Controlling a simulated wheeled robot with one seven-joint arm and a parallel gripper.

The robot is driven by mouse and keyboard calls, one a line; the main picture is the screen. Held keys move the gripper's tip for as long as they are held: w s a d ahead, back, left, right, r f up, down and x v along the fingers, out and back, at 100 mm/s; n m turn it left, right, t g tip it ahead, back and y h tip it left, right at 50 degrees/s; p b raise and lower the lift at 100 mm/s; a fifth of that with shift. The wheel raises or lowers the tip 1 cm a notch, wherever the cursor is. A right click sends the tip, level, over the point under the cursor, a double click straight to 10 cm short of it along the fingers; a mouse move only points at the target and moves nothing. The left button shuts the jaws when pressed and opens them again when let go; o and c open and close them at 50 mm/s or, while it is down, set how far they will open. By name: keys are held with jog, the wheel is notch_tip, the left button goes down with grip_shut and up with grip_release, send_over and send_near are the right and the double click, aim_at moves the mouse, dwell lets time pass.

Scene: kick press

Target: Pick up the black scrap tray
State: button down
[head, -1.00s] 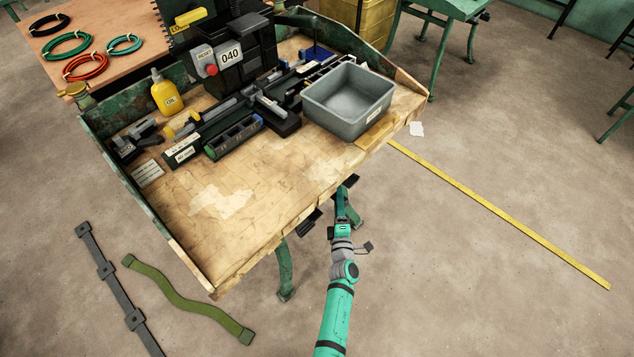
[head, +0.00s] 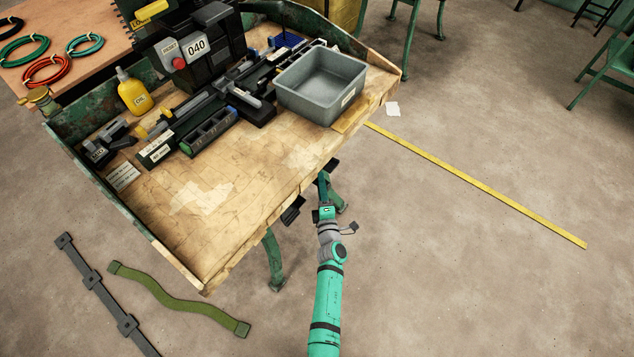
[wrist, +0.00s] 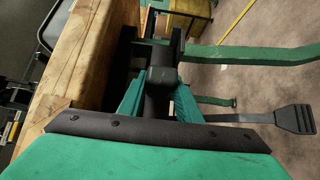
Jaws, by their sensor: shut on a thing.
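My gripper (head: 323,188) is at the front edge of the wooden bench, low beside it. In the wrist view its two green fingers (wrist: 160,100) are closed on a dark bar-like part between them. This seems to belong to the black scrap tray (wrist: 123,62), of which dark pieces show beyond the fingers next to the bench edge. In the head view dark parts of it (head: 293,211) show on both sides of the gripper. Most of the tray is hidden by the bench top and my gripper, so its full shape cannot be told.
The wooden bench (head: 235,225) carries a grey bin (head: 322,88), a yellow oil bottle (head: 134,95) and the black press (head: 205,55). A green bench leg (head: 272,260) stands close by. A dark paddle on a rod (wrist: 293,119) is right of the fingers.

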jog(key=shift+r, duration=0.9)
jog(key=shift+s+d+r, duration=0.2)
jog(key=shift+d+r, duration=0.15)
jog(key=shift+r, duration=0.3)
jog(key=s+d, duration=1)
jog(key=d, duration=0.4)
jog(key=shift+s, duration=0.1)
